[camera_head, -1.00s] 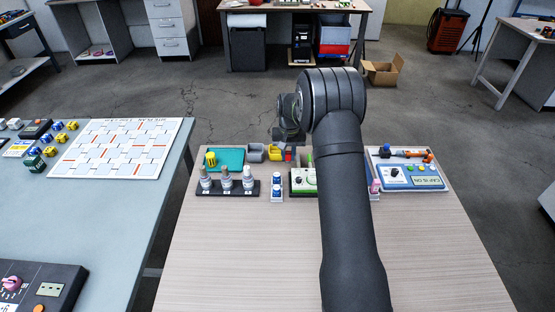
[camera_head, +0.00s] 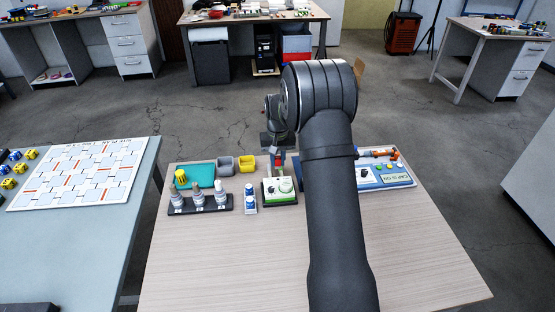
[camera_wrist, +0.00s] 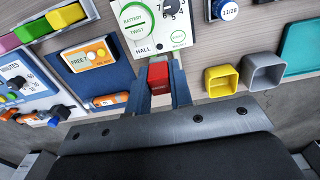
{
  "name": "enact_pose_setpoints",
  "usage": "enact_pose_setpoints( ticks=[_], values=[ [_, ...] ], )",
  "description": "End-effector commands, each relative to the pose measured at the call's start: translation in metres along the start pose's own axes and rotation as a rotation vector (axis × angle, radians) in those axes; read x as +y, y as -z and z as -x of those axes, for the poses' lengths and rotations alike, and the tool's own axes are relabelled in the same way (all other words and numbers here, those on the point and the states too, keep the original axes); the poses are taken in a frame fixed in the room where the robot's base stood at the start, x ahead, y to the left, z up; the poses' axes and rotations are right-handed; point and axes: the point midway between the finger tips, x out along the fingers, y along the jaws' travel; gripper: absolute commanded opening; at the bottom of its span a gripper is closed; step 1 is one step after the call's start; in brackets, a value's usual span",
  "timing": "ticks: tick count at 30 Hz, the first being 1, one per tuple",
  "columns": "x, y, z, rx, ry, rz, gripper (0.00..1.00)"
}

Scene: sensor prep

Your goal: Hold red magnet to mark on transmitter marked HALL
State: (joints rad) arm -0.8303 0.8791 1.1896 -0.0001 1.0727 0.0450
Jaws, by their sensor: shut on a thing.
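The red magnet (camera_wrist: 158,77) sits between the fingertips of my gripper (camera_wrist: 160,87), which is shut on it in the wrist view. The HALL transmitter (camera_wrist: 160,22) is a white panel with a green battery label and a dial. Its HALL lettering and a small dark mark are at the edge facing the magnet. The magnet is just off that edge; I cannot tell whether they touch. In the head view the transmitter (camera_head: 281,189) stands on the table, with the red magnet (camera_head: 278,165) behind it. My arm hides part of the table to its right.
A yellow cup (camera_wrist: 221,80) and a grey cup (camera_wrist: 263,72) stand close beside my gripper. A blue board (camera_wrist: 95,72) lies on its other side. The teal tray (camera_head: 194,174), bottle rack (camera_head: 200,207) and timer panel (camera_head: 388,177) are farther off. The front table is clear.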

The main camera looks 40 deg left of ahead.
Motion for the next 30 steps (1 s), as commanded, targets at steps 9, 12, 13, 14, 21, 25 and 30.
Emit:
enact_pose_setpoints(
  ticks=[9, 12, 13, 14, 21, 25, 30],
  values=[
    [-0.031, -0.004, -0.007, 0.000, 0.000, -0.001, 0.05],
    [-0.031, -0.004, -0.011, -0.001, 0.000, -0.001, 0.05],
    [-0.031, -0.004, -0.013, -0.001, 0.000, 0.000, 0.05],
    [-0.031, -0.004, -0.015, -0.001, 0.000, 0.000, 0.05],
    [-0.031, -0.005, -0.034, -0.002, 0.000, 0.000, 0.05],
    [-0.031, -0.004, -0.042, 0.000, 0.000, 0.000, 0.05],
    [-0.031, -0.004, -0.045, 0.000, 0.000, 0.000, 0.05]
  ],
)
